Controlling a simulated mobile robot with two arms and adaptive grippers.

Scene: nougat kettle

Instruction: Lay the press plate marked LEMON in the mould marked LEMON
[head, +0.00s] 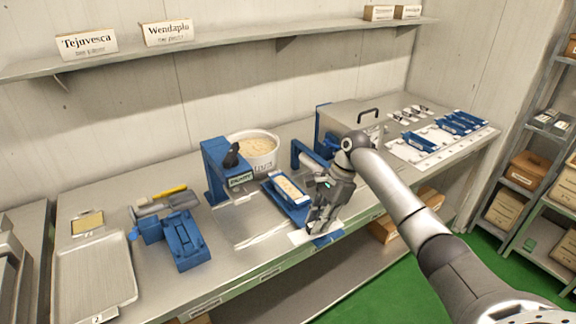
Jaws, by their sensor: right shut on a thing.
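My right gripper (319,226) is over the front of the bench, just right of a blue mould (289,191) filled with pale nougat. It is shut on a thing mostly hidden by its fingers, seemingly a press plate. A blue piece (326,240) and a white piece (300,237) show around the fingertips; I cannot tell which is held. Several blue pieces (458,124) lie on a white mat at the bench's right end. No LEMON mark can be read at this size. My left gripper is not in view.
A white kettle (259,160) of nougat stands behind a blue stand (213,171). A blue fixture (183,240) and a metal tray (95,280) are at left. A grey box with a handle (345,119) stands behind my right arm. Shelving is at far right.

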